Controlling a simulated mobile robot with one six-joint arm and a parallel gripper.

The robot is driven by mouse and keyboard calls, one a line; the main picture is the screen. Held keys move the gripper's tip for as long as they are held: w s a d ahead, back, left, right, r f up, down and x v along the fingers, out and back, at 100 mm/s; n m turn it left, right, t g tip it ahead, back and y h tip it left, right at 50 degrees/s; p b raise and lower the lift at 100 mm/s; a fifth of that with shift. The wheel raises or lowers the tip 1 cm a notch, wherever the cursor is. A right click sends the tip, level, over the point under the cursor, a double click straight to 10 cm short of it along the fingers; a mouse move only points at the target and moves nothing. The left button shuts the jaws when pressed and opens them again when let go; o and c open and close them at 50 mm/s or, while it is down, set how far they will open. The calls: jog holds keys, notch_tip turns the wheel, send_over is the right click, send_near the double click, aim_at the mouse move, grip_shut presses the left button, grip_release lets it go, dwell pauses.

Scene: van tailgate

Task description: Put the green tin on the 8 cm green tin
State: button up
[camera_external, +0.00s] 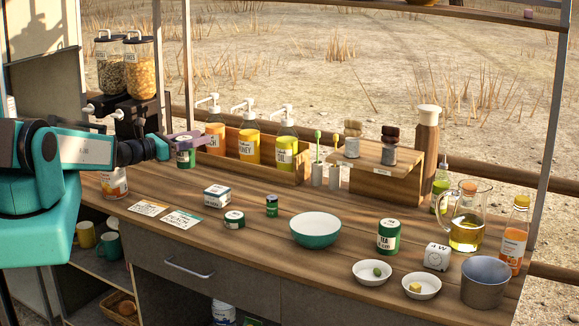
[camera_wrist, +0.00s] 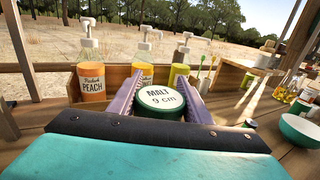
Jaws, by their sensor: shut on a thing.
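My gripper (camera_external: 187,138) is shut on a green tin (camera_external: 185,157) and holds it up over the back left of the counter, in front of the pump bottles. In the wrist view the held tin (camera_wrist: 160,98) sits between the two purple fingers, its white lid reading "MALT 9 cm". Three other green tins stand on the counter: a tall one labelled TEA (camera_external: 388,237) at right, a low wide one (camera_external: 234,220) left of centre, and a small narrow one (camera_external: 272,206) beside it. Their size marks are too small to read surely.
A green bowl (camera_external: 315,230) stands between the small tin and the TEA tin. A white box (camera_external: 217,195), two cards, small dishes, a metal cup (camera_external: 486,282) and an oil jug (camera_external: 467,221) stand around. Pump bottles in a wooden rack (camera_external: 240,170) line the back.

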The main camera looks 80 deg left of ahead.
jog(key=w+d+r+m+t+h+b, duration=0.15)
jog(key=w+d+m+h+b, duration=0.45)
jog(key=w+d, duration=1.55)
jog(key=w+d+r+m+g+h+b, duration=0.1)
jog(key=w+d+h+b, duration=0.2)
jog(key=d, duration=1.2)
jog(key=w+d+r+m+g+h+b, duration=0.1)
jog(key=w+d+h, duration=0.4)
jog(key=d, duration=1)
jog(key=shift+w+r+m+h+b, duration=0.35)
jog(key=shift+m+b, duration=0.45)
jog(key=shift+b, duration=0.4)
jog(key=shift+w, duration=0.1)
jog(key=w+f+p, duration=0.1)
jog(key=w+p, duration=0.3)
jog(key=w, duration=1.1)
jog(key=shift+a+f, duration=0.15)
jog(key=shift+f, duration=0.1)
